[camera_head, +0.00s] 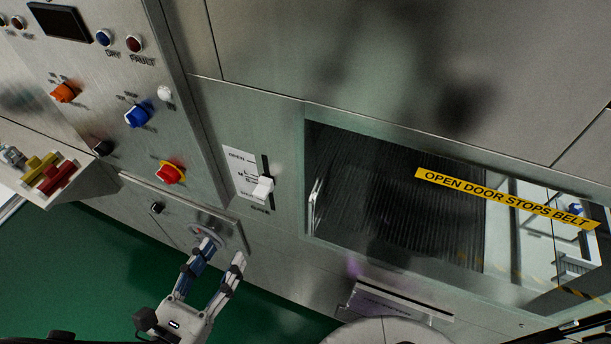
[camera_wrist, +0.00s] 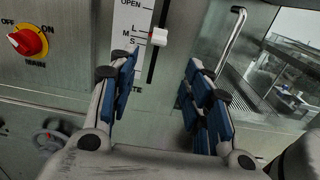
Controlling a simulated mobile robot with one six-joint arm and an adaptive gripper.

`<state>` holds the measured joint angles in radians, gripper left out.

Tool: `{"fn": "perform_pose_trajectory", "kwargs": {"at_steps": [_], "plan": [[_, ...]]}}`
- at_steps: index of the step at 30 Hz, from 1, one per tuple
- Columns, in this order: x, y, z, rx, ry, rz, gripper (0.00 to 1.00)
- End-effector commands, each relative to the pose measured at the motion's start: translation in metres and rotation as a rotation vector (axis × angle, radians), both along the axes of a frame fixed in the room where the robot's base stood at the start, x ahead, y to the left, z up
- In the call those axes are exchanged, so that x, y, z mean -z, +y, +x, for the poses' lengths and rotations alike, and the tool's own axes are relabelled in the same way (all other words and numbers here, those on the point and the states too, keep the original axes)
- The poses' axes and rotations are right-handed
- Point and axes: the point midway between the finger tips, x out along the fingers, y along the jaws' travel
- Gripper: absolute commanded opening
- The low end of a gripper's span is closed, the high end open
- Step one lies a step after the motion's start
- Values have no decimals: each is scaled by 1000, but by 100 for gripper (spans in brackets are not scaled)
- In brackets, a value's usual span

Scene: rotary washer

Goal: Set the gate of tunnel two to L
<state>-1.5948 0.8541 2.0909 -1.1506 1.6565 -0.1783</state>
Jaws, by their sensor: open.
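The gate slider has a white handle (camera_head: 262,188) in a dark vertical slot beside a white scale plate (camera_head: 241,174) on the steel panel. In the wrist view the handle (camera_wrist: 157,37) stands below the OPEN mark, level with about the M of the L, M, S marks; its exact setting is hard to tell. My gripper (camera_head: 222,252) is open and empty, below the slider in the head view. In the wrist view the fingers (camera_wrist: 162,66) are spread left and right, with the handle above the gap between them, apart from both. No tunnel number is readable.
A red main switch (camera_head: 169,174) is left of the slider. A handwheel (camera_head: 212,232) lies behind my fingers in the head view. Right of the slider are a door handle (camera_head: 315,205) and a window with a yellow warning strip (camera_head: 508,198). A tray with coloured parts (camera_head: 52,180) is far left.

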Motion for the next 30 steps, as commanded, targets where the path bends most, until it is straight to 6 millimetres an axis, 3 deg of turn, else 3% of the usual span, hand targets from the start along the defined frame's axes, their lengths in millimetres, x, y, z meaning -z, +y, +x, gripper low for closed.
{"fn": "perform_pose_trajectory", "kwargs": {"at_steps": [3, 8, 24, 30], "plan": [[1, 4, -7, -12, 5, 1, 45], [0, -4, 11, -7, 4, 1, 45], [1, -49, 117, -5, 5, 2, 45], [1, -59, 143, -8, 5, 2, 45]]}}
